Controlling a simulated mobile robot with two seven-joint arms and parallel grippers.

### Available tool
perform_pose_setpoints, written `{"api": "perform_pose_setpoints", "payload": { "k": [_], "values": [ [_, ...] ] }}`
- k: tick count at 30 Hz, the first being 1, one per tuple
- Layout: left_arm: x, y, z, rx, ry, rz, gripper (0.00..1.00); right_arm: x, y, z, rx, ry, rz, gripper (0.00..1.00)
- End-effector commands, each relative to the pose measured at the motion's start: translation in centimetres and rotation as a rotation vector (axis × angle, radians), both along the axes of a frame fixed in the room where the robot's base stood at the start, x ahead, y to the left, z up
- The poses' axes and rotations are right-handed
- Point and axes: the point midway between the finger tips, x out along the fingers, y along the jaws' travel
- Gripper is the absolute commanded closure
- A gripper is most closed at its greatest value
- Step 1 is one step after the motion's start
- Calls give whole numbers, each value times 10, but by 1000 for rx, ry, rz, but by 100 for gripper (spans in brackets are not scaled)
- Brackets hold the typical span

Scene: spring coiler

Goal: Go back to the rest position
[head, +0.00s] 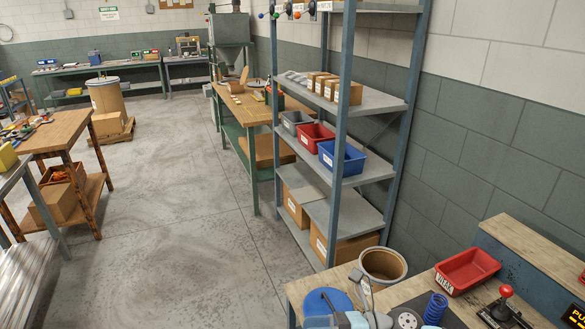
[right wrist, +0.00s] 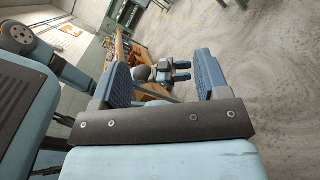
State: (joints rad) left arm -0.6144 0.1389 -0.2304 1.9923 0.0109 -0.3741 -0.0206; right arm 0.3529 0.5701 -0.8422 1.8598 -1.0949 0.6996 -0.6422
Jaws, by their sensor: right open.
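My right gripper (right wrist: 163,78) shows in the right wrist view, its two blue fingers wide apart. Nothing is held between them, and grey concrete floor lies beyond. Another gripper, apparently my left one (right wrist: 183,71), is small and farther off in the same view, behind the gap between the fingers. It is too small to tell whether its jaws are open or shut.
A bench at the lower right carries a red bin (head: 467,270), a red-knobbed lever (head: 505,293), a blue spring (head: 435,309) and a blue disc (head: 328,301). A round bin (head: 383,266) stands beside it. Shelving (head: 345,99) stands behind. Floor (head: 185,235) left of it is clear.

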Motion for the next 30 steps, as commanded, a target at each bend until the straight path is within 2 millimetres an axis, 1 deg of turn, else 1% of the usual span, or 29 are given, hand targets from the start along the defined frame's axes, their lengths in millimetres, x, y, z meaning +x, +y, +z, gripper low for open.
{"api": "perform_pose_setpoints", "payload": {
  "k": [1, 3, 5, 6, 8, 9, 11, 13, 14, 15, 17, 18, 21, 24, 27, 30],
  "values": [
    [0, 0, 6, 1, 0, 1, 62, -4, 5, 8, 105, 137, -79, 31],
    [0, 1, 10, 1, 1, 2, 62, -1, 3, 14, 248, 336, -199, 31],
    [0, 1, 13, 1, 1, 2, 62, 2, -4, 14, 365, 516, -302, 31],
    [0, 1, 16, 1, 1, 2, 62, 4, -11, 11, 442, 638, -369, 31],
    [-1, 1, 19, 1, 1, 3, 62, 5, -24, 3, 554, 822, -473, 31],
    [-1, 1, 21, 1, 1, 3, 62, 5, -34, -6, 627, 948, -542, 31],
    [-1, 1, 25, 1, 1, 3, 62, 1, -52, -24, 735, 1137, -647, 31],
    [-1, 1, 29, 2, 1, 4, 62, -9, -73, -49, 859, 1358, -768, 31],
    [-1, 1, 31, 2, 1, 4, 62, -16, -83, -61, 912, 1452, -821, 31],
    [-1, 1, 33, 2, 1, 4, 62, -27, -95, -78, 979, 1573, -889, 31],
    [-1, 1, 36, 2, 1, 4, 62, -46, -112, -102, 1075, 1744, -986, 31],
    [-1, 1, 38, 2, 1, 4, 62, -60, -122, -117, 1132, 1844, -1044, 31],
    [-1, 1, 41, 1, 1, 4, 62, -94, -140, -147, 1253, 2051, -1164, 31],
    [-1, 1, 43, 1, 1, 4, 62, -120, -150, -166, 1329, 2178, -1240, 31],
    [-2, 1, 43, 1, 2, 4, 62, -132, -155, -174, 1368, 2237, -1273, 31],
    [-2, 1, 43, 1, 2, 4, 62, -134, -156, -176, 1376, 2252, -1281, 31]
  ]
}}
